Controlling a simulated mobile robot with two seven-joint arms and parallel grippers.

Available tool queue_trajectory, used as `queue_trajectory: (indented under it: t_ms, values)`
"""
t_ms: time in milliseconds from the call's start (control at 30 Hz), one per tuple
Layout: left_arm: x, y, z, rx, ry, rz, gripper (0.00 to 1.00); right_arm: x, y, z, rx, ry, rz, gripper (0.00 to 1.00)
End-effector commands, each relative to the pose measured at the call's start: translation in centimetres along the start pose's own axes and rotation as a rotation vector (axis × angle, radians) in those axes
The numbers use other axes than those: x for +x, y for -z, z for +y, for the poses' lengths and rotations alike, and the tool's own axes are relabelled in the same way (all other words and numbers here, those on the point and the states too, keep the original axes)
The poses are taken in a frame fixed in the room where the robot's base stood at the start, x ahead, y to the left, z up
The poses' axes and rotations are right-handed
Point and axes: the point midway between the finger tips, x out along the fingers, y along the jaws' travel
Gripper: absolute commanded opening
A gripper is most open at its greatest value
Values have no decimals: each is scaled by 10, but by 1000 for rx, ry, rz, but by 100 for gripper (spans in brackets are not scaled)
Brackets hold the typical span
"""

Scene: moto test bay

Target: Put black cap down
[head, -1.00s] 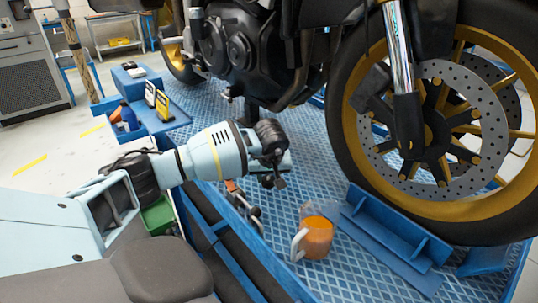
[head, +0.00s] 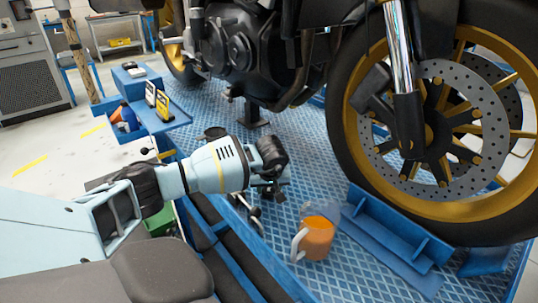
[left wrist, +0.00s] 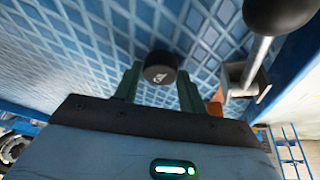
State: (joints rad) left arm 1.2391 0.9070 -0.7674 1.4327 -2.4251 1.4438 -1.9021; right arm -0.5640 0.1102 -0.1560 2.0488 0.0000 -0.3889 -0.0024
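The black cap (left wrist: 160,67) is a small round cap with a pale mark on its top. In the left wrist view it sits between the two green fingers of my left gripper (left wrist: 160,72), which appear closed against its sides. The blue patterned deck shows behind it; I cannot tell how far above the deck it is. In the head view my left gripper (head: 270,183) is low over the near edge of the deck, and the cap cannot be made out there. My right gripper is not in view.
An orange-filled jug (head: 316,238) stands on the blue deck (head: 300,170), right of my left gripper. A blue wheel chock (head: 385,235) and the motorcycle's front wheel (head: 440,130) are beyond. A metal rod with a dark knob (left wrist: 282,12) is close to my left gripper.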

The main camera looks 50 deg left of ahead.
Motion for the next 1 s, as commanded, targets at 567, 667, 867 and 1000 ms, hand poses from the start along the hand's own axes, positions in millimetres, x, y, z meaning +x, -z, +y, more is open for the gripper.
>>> queue_trajectory:
  t_ms: [567,667,867,1000]
  values:
    - [-14,3,0,0,-1,2,58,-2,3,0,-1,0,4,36]
    - [-31,2,0,1,-2,3,58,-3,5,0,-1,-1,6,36]
    - [-72,3,0,1,-3,4,58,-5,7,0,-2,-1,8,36]
    - [-97,2,0,1,-3,2,58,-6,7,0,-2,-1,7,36]
